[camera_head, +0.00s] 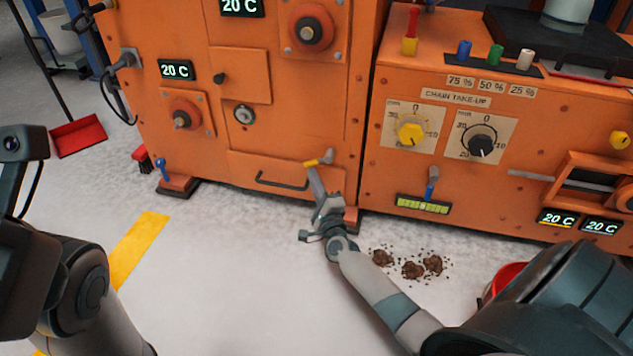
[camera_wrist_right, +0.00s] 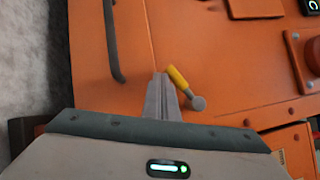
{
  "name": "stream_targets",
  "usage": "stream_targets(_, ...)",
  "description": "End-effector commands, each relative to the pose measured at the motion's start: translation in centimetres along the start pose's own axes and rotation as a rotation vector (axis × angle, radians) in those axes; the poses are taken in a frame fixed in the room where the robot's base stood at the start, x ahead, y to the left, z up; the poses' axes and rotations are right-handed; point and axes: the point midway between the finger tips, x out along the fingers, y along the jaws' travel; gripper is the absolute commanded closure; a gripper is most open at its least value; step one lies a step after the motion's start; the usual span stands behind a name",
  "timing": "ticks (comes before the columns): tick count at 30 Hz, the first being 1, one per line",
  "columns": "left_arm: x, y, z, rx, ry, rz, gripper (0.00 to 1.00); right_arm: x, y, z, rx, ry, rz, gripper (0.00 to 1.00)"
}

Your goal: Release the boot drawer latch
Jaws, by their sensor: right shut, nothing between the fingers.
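The boot drawer (camera_head: 245,172) is a low orange panel with a dark bar handle (camera_head: 280,184), and it looks closed. Its latch (camera_head: 320,161), a small lever with a yellow grip and a grey round pivot, sits at the drawer's upper right corner. My right gripper (camera_head: 312,172) is shut and empty, its fingertips just at the yellow end of the latch. In the right wrist view the shut fingers (camera_wrist_right: 160,83) lie right beside the yellow grip of the latch (camera_wrist_right: 177,77); I cannot tell whether they touch. My left arm shows at the left edge, without its fingers.
The orange machine (camera_head: 290,120) fills the back. Dark crumbly clumps (camera_head: 412,270) lie on the floor right of my right gripper, near a red bucket (camera_head: 508,277). The floor in front is otherwise clear.

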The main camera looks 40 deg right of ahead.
Motion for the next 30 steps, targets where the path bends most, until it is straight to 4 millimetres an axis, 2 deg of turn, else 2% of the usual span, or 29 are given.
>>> stream_targets(5, 0.0, 0.1, -0.1, -0.001, 0.004, 0.002, 1.0, 0.6, -0.2, 0.7, 0.093, -0.003, -0.067, 1.0)
stream_targets(17, 1.2, -0.1, -0.1, 0.003, 0.024, 0.004, 1.0, 1.2, -1.6, 1.7, 0.09, -0.001, -0.063, 1.0)
stream_targets(30, 0.6, -0.1, 0.3, 0.004, -0.002, 0.002, 1.0, 1.3, -1.9, 1.9, 0.09, -0.002, -0.062, 1.0)
